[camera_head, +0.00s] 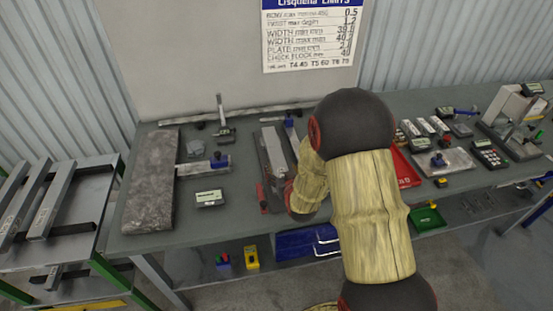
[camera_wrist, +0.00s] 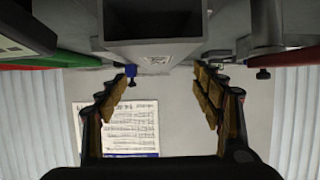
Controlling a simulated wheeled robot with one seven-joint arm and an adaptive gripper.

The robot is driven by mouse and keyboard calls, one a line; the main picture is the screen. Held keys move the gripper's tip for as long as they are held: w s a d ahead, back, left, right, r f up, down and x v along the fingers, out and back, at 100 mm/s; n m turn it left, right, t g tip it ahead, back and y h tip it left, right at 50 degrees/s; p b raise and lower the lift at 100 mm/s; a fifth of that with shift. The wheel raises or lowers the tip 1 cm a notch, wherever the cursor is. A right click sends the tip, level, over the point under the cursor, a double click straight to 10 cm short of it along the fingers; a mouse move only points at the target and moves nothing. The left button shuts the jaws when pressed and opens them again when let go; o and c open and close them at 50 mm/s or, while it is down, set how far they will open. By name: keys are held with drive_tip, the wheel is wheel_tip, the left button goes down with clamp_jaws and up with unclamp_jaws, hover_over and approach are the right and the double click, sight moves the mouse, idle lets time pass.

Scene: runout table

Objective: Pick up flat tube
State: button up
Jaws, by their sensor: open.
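A grey rectangular hollow tube, which looks like the flat tube (camera_wrist: 160,54), is at the top centre of the wrist view with its dark open end facing the camera. My gripper (camera_wrist: 164,82) is open and empty. Its two padded fingers stand wide apart, and in the picture the tube end lies above the gap between them. I cannot tell whether they touch it. In the head view a long grey bar (camera_head: 273,150), likely the same tube, lies on the table just left of my arm. My arm hides my gripper there.
The grey worktable (camera_head: 236,232) holds a dark stone slab (camera_head: 153,180), a caliper-like gauge (camera_head: 205,163) and a small display box (camera_head: 209,198). A red tray (camera_head: 404,170) and a calculator (camera_head: 488,152) are to the right. A rack with tubes (camera_head: 50,205) stands left. A limits poster (camera_wrist: 116,128) hangs behind.

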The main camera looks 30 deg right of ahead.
sight(278, 160)
drive_tip(key=b+x, duration=0.1)
drive_tip(key=x, duration=0.6)
drive_tip(key=shift+w+d, duration=0.15)
drive_tip(key=shift+w, duration=0.05)
drive_tip(key=c, duration=0.3)
drive_tip(key=c, duration=1.4)
drive_tip(key=shift+r, duration=0.1)
clamp_jaws()
